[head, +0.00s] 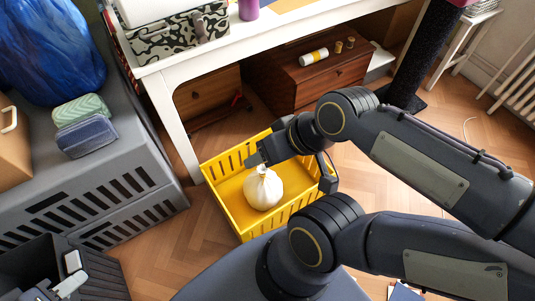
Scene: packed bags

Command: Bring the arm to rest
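Nothing shows between the fingers. My arm links fill the right and lower parts of the view.
A white table (163,118) stands behind the crate, with a brown drawer cabinet (318,86) under it. A grey slotted container (112,190) at left bears folded cloths (84,125) and a blue bag (52,50). A dark bin (35,262) is lower left. Floor shows left of the crate.

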